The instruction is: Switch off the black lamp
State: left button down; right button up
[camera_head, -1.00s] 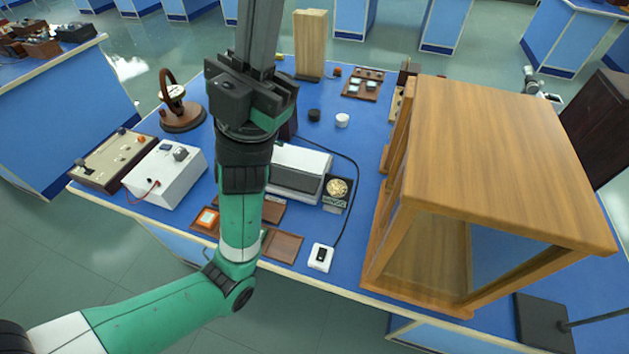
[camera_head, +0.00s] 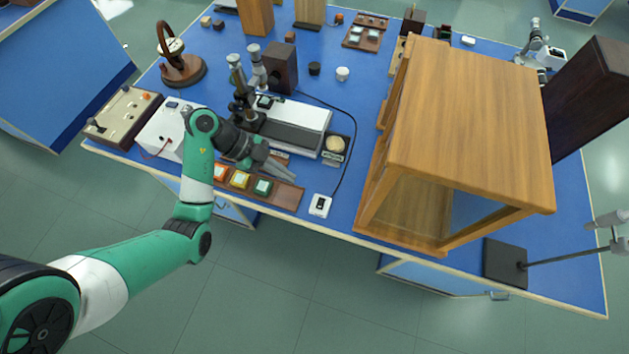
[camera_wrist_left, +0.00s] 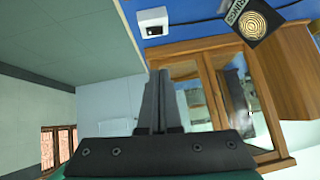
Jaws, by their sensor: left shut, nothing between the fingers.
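A dark upright lamp housing (camera_head: 281,67) stands behind the spectrometer bench in the head view. A thin black cord runs from near it, curving right and forward, to a small white switch box (camera_head: 320,205) with a dark rocker near the table's front edge. The switch box also shows at the top of the left wrist view (camera_wrist_left: 153,22); the rocker's position is too small to tell. My left gripper (camera_head: 288,177) is shut and empty, left of and behind the switch box in the head view, apart from it. Its fingers show in the wrist view (camera_wrist_left: 158,75). My right gripper is not in view.
A large wooden cabinet (camera_head: 480,110) stands right of the switch box. A wooden strip (camera_head: 287,194) with coloured squares lies to its left. A round gold emblem on a dark stand (camera_head: 335,150) is behind it. The blue tabletop around the switch box is clear.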

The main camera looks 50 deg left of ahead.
pick_arm(q)
jog(key=b, duration=0.5)
send_over(325, 201)
jog(key=s+a, duration=0.2)
jog(key=s, duration=0.1)
jog(key=f, duration=0.7)
jog(key=shift+w+f, duration=0.2)
jog(key=shift+w+a+f+b, duration=0.1)
jog(key=shift+w+f+b, duration=0.1)
jog(key=shift+f+b, duration=0.75)
jog(key=shift+f, duration=0.8)
jog(key=shift+a, duration=0.1)
